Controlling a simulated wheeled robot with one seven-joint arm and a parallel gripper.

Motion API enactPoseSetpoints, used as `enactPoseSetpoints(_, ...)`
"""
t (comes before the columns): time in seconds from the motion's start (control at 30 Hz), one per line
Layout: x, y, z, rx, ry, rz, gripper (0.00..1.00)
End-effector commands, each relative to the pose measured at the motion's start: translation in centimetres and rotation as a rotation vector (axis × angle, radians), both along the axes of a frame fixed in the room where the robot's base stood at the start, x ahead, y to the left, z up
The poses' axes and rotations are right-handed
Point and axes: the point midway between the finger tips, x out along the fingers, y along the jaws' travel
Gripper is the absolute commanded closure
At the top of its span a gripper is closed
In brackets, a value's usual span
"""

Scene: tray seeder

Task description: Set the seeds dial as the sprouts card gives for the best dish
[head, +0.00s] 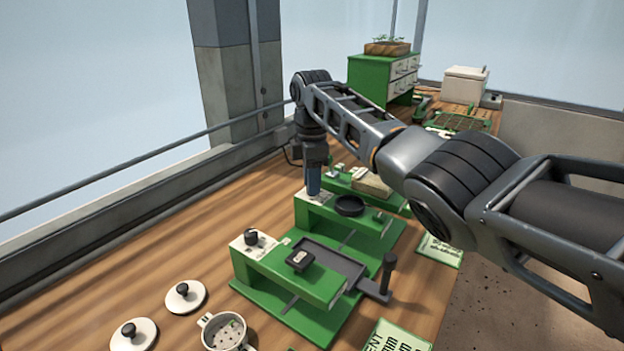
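My gripper (313,182) points down at the left end of the middle green unit (345,221), over its white dial plate. The fingers look close together, but I cannot tell whether they hold anything; any dial there is hidden. The near green unit (300,280) has a black dial (251,238) on a white plate at its left end. A white dish (222,332) with holes and a bit of green inside stands at the bottom. A pale green card (398,337) is cut off at the bottom edge; another card (441,250) lies farther right. I cannot read which is the sprouts card.
Two white lids with black knobs, one (185,296) and another (133,334), lie left of the dish. A black handle (388,275) stands up at the near unit's right. Behind are a green drawer cabinet (370,78) and a white box (465,86).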

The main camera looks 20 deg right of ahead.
Motion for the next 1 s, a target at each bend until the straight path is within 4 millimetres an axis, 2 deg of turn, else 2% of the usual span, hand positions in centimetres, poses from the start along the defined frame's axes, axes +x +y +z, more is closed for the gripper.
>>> enactPoseSetpoints(0.03, -0.01, 0.00, 0.02, 0.000, 0.001, 0.000, 0.78)
enactPoseSetpoints(0.27, -0.02, 0.00, 0.02, 0.000, 0.001, 0.000, 1.00)
enactPoseSetpoints(0.67, -0.05, 0.00, 0.10, 0.000, 0.003, -0.069, 1.00)
enactPoseSetpoints(1.0, 0.00, 0.07, 0.25, 0.002, 0.002, -0.327, 1.00)
